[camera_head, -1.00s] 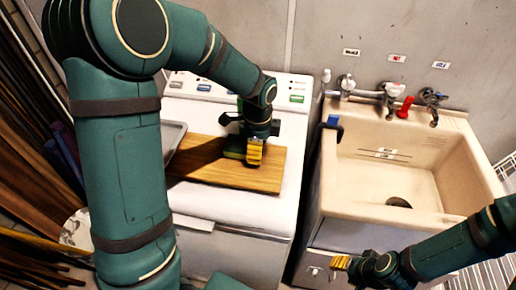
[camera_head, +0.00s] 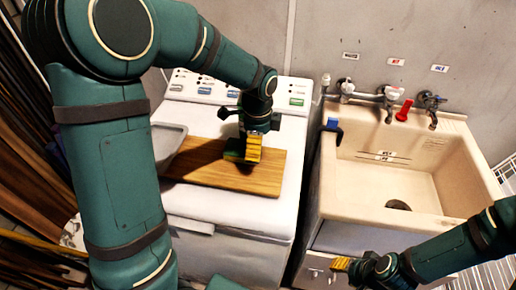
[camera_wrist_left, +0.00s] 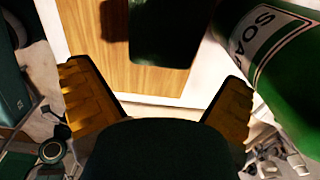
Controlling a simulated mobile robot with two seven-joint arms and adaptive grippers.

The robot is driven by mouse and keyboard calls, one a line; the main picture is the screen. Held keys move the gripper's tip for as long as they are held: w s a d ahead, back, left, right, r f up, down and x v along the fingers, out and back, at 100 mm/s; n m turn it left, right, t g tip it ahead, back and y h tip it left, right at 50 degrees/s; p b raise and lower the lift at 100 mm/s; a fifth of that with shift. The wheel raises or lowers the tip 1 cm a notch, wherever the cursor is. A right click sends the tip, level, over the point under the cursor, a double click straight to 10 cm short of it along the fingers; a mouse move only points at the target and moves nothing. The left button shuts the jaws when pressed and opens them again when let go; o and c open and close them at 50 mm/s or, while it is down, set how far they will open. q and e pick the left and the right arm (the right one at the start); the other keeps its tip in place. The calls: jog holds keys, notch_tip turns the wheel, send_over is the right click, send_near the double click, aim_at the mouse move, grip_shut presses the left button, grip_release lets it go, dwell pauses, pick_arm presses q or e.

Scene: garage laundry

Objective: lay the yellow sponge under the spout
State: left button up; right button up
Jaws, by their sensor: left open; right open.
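No yellow sponge can be made out for certain in either view. My left gripper (camera_head: 253,150) is open above the wooden board (camera_head: 215,170) on the white washer; its yellow ridged fingers also show in the left wrist view (camera_wrist_left: 160,105). A dark green object (camera_wrist_left: 165,30) lies ahead between the fingers, apart from them; I cannot tell what it is. A green soap bottle (camera_wrist_left: 285,70) stands close on the right in the wrist view. The taps with the spout (camera_head: 388,96) are on the wall above the beige sink. My right gripper (camera_head: 342,265) is open and empty before the sink.
The sink (camera_head: 350,190) has an empty basin with a dark drain. A red item (camera_head: 404,110) hangs by the taps, and a blue-and-black item (camera_head: 333,125) sits on the left rim. A grey tray (camera_head: 165,140) lies behind my left arm. A gap separates washer and sink.

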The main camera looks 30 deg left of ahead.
pick_arm(q)
notch_tip(320, 180, up, 9)
jog(key=p, duration=0.1)
dwell(0.6)
